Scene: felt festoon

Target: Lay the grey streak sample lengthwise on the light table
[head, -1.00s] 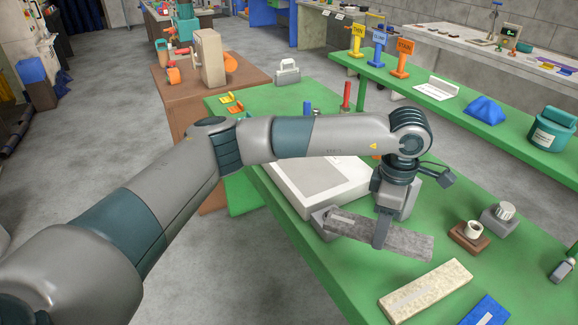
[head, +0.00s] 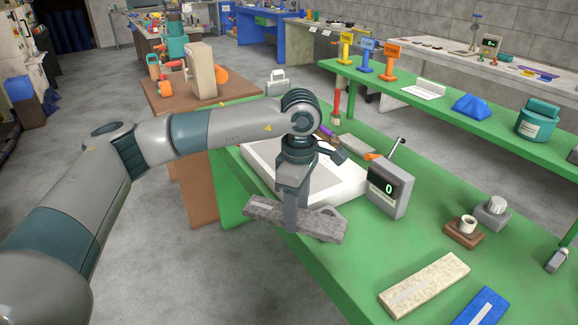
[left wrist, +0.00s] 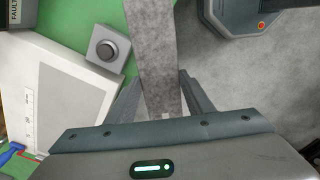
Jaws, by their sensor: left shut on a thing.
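My left gripper (head: 291,222) is shut on the grey streak sample (head: 262,211), a long flat mottled strip. It holds the strip near its middle, in front of the light table and over the green table's edge. In the left wrist view the strip (left wrist: 157,40) runs between the fingers (left wrist: 160,88), with floor on its right. The light table (head: 350,188) is a white slab with a grey panel, partly hidden by my arm. In the left wrist view the light table (left wrist: 28,75) lies left of the strip, turned at an angle to it. My right gripper is not in view.
A grey knob box (left wrist: 107,50) sits between the light table and the strip. A display reading 0 (head: 390,190) stands right of the light table. A beige strip (head: 425,285) and blue strip (head: 482,310) lie at the table's front right.

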